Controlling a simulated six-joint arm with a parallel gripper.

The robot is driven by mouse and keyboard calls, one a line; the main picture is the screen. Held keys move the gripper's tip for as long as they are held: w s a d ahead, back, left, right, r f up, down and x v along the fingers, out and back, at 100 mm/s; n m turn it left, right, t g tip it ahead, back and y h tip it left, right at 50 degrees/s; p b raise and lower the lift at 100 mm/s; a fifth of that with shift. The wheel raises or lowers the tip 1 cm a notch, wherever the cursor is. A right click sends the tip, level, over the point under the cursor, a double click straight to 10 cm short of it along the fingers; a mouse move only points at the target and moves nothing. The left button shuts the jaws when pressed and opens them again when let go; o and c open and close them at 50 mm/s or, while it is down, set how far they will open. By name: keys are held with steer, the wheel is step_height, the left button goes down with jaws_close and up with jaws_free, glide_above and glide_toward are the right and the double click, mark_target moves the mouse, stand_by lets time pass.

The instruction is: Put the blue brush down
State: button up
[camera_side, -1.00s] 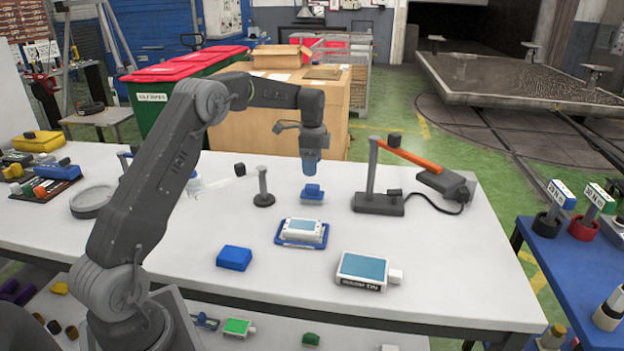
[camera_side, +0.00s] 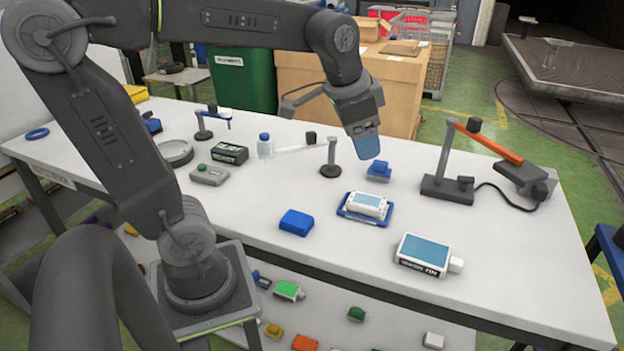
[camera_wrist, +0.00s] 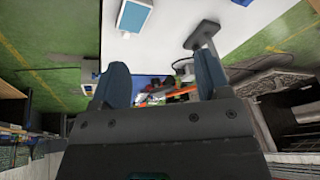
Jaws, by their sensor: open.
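The blue brush (camera_side: 379,171) is a small blue block-shaped piece standing on the white table, behind the blue tray that holds a white device. My gripper (camera_side: 369,155) has blue fingers and is above and slightly left of the brush in the side view, apart from it. In the wrist view my gripper (camera_wrist: 160,72) shows two fingers spread wide with nothing held between them. I cannot make out the brush clearly in the wrist view.
A blue tray (camera_side: 347,211) with a white device sits in front of the brush. A black stand with an orange arm (camera_side: 485,138) is to the right. A small post stand (camera_side: 331,160) is to the left. A blue box (camera_side: 296,222) and a display unit (camera_side: 424,254) lie nearer the front.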

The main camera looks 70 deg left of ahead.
steer(key=s+d+f+n+t, duration=0.1)
steer(key=s+d+f, duration=0.3)
steer(key=s, duration=0.6)
steer(key=shift+s+f+n+t, duration=0.15)
steer(key=shift+s+n+t, duration=0.15)
steer(key=shift+n, duration=0.5)
